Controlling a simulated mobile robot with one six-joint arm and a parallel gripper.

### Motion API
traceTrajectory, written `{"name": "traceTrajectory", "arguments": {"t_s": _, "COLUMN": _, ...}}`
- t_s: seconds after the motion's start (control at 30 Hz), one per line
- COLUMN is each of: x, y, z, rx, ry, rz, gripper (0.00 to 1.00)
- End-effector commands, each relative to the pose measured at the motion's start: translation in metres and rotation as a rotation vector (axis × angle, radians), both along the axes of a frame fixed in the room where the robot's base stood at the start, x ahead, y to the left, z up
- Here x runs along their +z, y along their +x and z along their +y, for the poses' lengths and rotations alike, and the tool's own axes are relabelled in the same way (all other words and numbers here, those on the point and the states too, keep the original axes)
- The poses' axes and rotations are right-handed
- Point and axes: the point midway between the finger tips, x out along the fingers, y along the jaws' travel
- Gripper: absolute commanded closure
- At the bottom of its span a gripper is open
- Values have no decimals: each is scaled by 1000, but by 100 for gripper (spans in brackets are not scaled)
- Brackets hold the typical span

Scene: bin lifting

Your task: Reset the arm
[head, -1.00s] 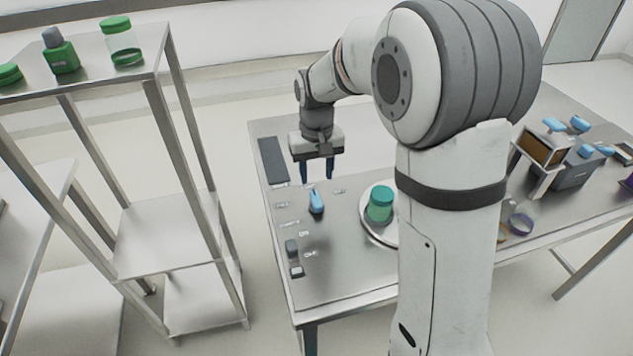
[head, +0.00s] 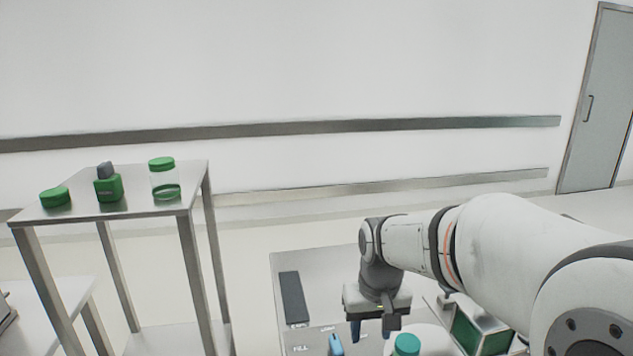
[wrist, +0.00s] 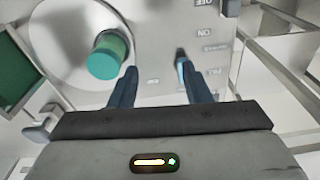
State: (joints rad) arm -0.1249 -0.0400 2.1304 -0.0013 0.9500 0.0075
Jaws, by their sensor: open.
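My gripper (head: 371,328) is at the lower right of the head view, pointing down above the metal table (head: 300,264). In the wrist view my gripper (wrist: 161,88) has its two blue fingers apart with nothing between them. A small blue switch (wrist: 182,66) is on the table panel near the right finger.
A metal shelf (head: 120,212) at left holds a green lid (head: 55,196), a green bottle (head: 109,186) and a green-capped clear jar (head: 164,180). A dark strip (head: 293,298) lies on the table. A green-faced box (head: 478,332) is right of my gripper. A door (head: 598,110) is at far right.

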Motion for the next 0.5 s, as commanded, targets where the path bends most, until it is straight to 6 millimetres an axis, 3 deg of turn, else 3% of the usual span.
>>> {"name": "traceTrajectory", "arguments": {"t_s": 0.3, "x": 11, "y": -91, "z": -36, "rx": -77, "ry": 6, "rz": -91, "gripper": 56}}
{"name": "traceTrajectory", "arguments": {"t_s": 0.5, "x": 5, "y": -127, "z": -46, "rx": -106, "ry": 6, "rz": -126, "gripper": 56}}
